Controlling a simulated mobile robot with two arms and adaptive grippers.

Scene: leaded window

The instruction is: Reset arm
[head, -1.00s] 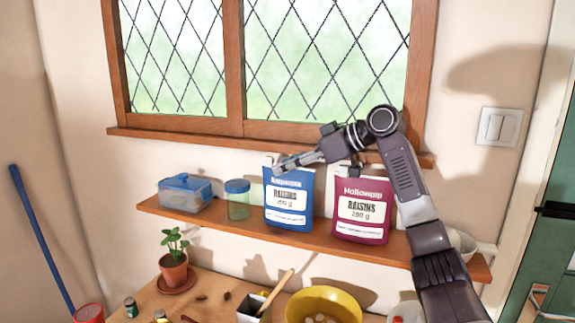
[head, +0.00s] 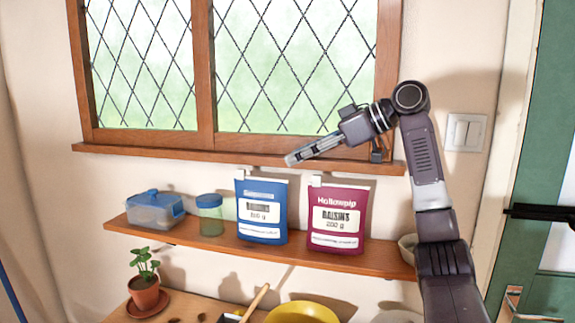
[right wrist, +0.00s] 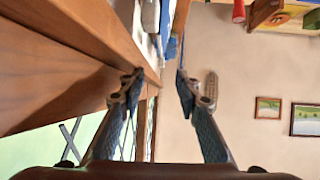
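My right gripper (head: 292,159) is in front of the window sill in the head view, above the gap between two bags on the shelf, apart from both. In the right wrist view its fingers (right wrist: 159,88) stand apart with nothing held between them. The blue bag (head: 262,231) stands upright on the shelf. The magenta raisins bag (head: 337,240) stands to its right. My right arm comes up from the lower right, with its elbow near the sill's right end. My left gripper is out of view.
The wooden shelf (head: 190,240) also holds a blue-lidded box (head: 155,211), a blue-lidded jar (head: 210,215) and a pale bowl (head: 408,249) partly behind my arm. The window sill (head: 230,156) juts out close to the gripper. Below are a potted plant (head: 145,293) and a yellow bowl (head: 303,313).

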